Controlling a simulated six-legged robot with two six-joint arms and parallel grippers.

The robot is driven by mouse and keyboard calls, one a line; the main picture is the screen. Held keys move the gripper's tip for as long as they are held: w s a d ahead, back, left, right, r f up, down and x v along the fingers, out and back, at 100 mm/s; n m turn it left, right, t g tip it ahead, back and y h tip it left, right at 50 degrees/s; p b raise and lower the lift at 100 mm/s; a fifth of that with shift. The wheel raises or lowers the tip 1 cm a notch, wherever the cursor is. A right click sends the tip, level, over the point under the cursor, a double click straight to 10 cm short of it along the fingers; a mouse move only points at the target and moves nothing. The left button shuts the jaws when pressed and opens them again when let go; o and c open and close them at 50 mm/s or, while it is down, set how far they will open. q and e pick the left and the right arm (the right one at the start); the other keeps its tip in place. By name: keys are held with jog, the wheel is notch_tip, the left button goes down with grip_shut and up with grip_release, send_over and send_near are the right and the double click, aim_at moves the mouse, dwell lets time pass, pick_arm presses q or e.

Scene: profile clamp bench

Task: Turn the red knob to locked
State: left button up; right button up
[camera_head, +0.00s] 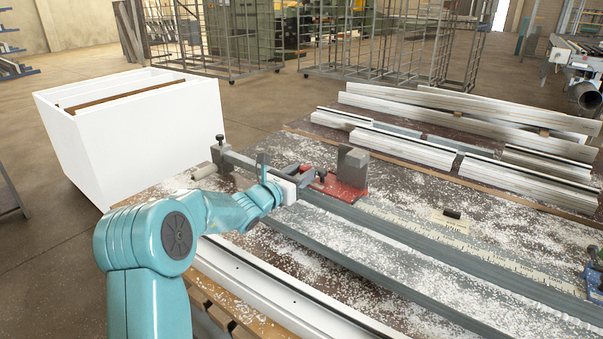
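A red clamp base (347,194) sits on the bench near the middle of the head view, with a grey upright block (352,166) on it. I cannot make out a separate red knob; my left gripper covers part of this area. My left arm comes in from the lower left. My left gripper (314,178), with dark fingers, is at the left side of the red base. Whether its fingers are touching anything or closed is too small to tell. My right gripper is not in view.
A long grey profile rail (430,242) with a scale strip runs to the lower right. White profiles (405,148) lie at the back of the bench (400,185). A white bin (150,130) stands at the left. Pale shavings cover much of the bench. A small dark block (451,213) lies on the right.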

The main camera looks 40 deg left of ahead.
pick_arm(q)
jog(key=c, duration=0.5)
jog(key=m+h+p, duration=0.1)
jog(key=p, duration=0.1)
jog(key=m+h+p, duration=0.1)
jog(key=h+p, duration=0.1)
jog(key=a+r+m+h+p, duration=0.1)
jog(key=p, duration=0.1)
jog(key=shift+h, duration=0.4)
jog(key=m+h, duration=0.1)
jog(key=h+p, duration=0.1)
jog(key=shift+f+m+g+h, duration=0.3)
jog(key=shift+m, duration=0.1)
jog(key=shift+f, duration=0.1)
jog(key=o, duration=0.7)
jog(key=shift+o, duration=0.2)
